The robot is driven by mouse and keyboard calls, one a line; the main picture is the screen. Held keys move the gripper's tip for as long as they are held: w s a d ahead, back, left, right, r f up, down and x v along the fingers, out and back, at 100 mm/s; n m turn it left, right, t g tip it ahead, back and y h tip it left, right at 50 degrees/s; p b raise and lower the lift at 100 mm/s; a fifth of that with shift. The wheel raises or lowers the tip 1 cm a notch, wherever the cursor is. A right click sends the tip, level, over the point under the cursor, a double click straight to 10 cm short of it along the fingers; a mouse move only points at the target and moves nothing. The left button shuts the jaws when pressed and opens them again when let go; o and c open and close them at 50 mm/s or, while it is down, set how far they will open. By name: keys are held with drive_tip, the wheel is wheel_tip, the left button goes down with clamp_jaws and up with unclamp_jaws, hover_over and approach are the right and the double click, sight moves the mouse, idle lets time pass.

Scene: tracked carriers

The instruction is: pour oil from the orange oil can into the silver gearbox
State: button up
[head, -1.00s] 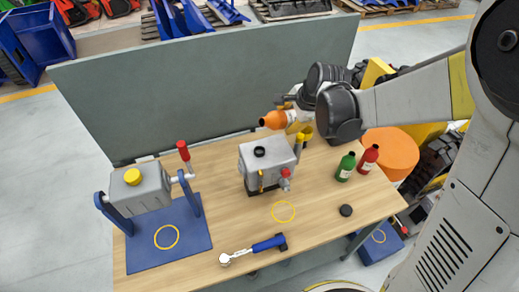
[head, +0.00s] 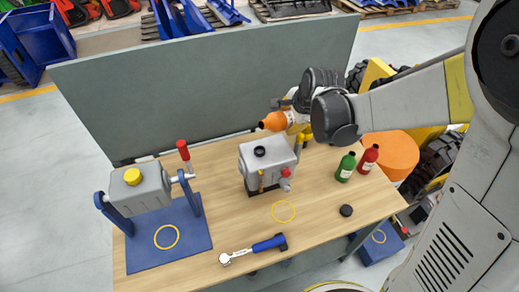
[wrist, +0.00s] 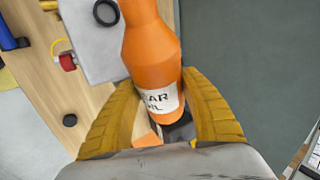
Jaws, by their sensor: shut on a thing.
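The orange oil can (head: 273,122) is tilted to near horizontal above the back of the table, its narrow end toward the left. My gripper (head: 298,118) is shut on it. In the wrist view the yellow fingers (wrist: 165,115) clasp the can (wrist: 151,50) around its labelled lower part; its narrow end is out of frame. The silver gearbox (head: 262,178) stands upright mid-table, with a dark round opening (head: 259,151) on top. The can's tip is above and just behind this opening in the head view. The opening's dark ring (wrist: 106,12) also shows in the wrist view. No oil is visible.
A second grey box with a yellow cap (head: 132,177) hangs in a blue stand at left. Green (head: 345,167) and red (head: 368,158) bottles stand at right. A ratchet (head: 254,249) and black cap (head: 346,211) lie in front. A grey panel (head: 210,90) stands behind the table.

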drive_tip(key=shift+w+f, duration=0.15)
idle(0.4)
idle(0.4)
drive_tip(key=shift+h, duration=0.3)
drive_tip(key=shift+b, duration=0.3)
drive_tip(key=shift+f+t, duration=0.1)
drive_tip(key=shift+t, duration=0.2)
idle(0.6)
